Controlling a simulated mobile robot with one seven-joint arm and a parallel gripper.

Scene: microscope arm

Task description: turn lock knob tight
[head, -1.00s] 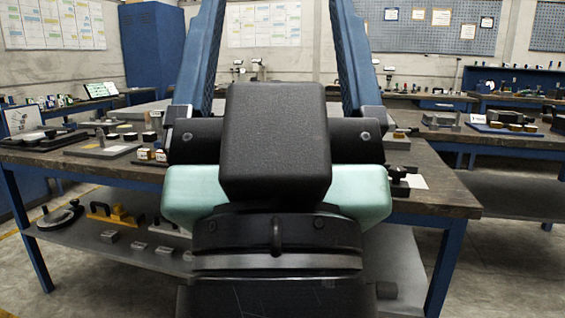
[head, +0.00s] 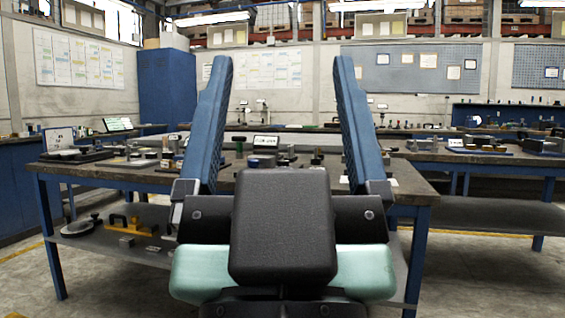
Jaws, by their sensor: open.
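My gripper (head: 282,72) is close to the camera, seen from behind its black housing. Its two blue fingers stand wide apart, with nothing visible held between them. Beyond them is a workbench (head: 410,192) with a dark top and blue legs. Small dark parts and a small white sign (head: 265,142) show on it between the fingers. I cannot pick out a microscope arm or a lock knob for certain; the parts are small, and my gripper body hides the front middle of the bench.
The lower shelf holds a yellow-orange piece with a black handle (head: 131,225) and a round grey disc (head: 81,226). A tablet-like screen (head: 118,124) stands at the back left. Another bench (head: 500,160) is at the right. Concrete floor (head: 480,275) is open at the front right.

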